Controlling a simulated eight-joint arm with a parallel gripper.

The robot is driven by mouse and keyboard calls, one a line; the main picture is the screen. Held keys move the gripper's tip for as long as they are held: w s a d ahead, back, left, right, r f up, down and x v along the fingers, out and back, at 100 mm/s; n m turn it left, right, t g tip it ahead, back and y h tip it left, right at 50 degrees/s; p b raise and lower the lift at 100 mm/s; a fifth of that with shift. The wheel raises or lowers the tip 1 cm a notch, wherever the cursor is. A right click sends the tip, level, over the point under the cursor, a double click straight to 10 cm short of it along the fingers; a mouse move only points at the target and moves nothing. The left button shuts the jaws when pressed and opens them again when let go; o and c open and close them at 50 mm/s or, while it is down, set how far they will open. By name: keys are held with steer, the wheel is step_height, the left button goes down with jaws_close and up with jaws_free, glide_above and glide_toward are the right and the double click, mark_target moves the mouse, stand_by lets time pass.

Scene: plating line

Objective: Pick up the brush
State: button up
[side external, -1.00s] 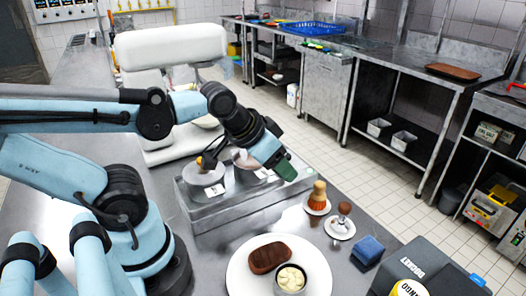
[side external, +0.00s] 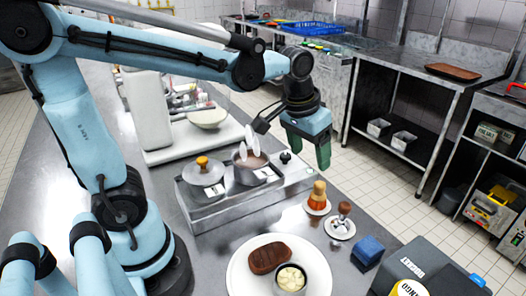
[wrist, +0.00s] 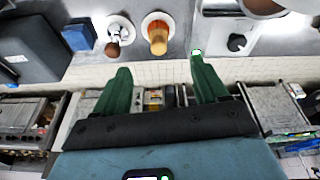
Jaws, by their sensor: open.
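What looks like the brush (side external: 318,197), with a tan top and an orange-brown lower part, stands upright on a small white saucer (side external: 307,210). In the wrist view the brush (wrist: 157,40) shows beyond the fingertips, roughly in line with the gap between them. My gripper (side external: 316,152) has green fingers and hangs above and behind the brush, apart from it. In the wrist view my gripper (wrist: 160,66) is open with nothing between its fingers.
A brown-knobbed tool (side external: 344,211) stands on another saucer close beside the brush. A blue sponge (side external: 368,250), a plate (side external: 243,282) with meat and a small bowl, and a burner unit (side external: 210,212) with a lidded pan (side external: 204,172) and an open pot (side external: 250,178) surround it.

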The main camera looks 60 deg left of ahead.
mark_target(320, 184)
steer(key=w, duration=0.1)
steer(key=w+f+g, duration=0.1)
steer(key=w+f, duration=0.1)
steer(key=shift+w+d+n+g, duration=0.2)
steer(key=shift+d+n+g, duration=0.05)
steer(key=shift+n+g, duration=0.05)
steer(key=shift+w+a+f, duration=0.1)
steer(key=shift+w+f, duration=0.1)
steer(key=shift+f, duration=1.75)
steer(key=shift+w+a+f, duration=0.1)
steer(key=shift+w+f, duration=0.15)
steer(key=shift+f, duration=1.65)
steer(key=shift+w+f, duration=0.2)
steer(key=shift+f, duration=1.75)
steer(key=shift+c, duration=0.5)
steer(key=c, duration=1)
steer(key=shift+r, duration=0.15)
steer(key=shift+c, duration=0.2)
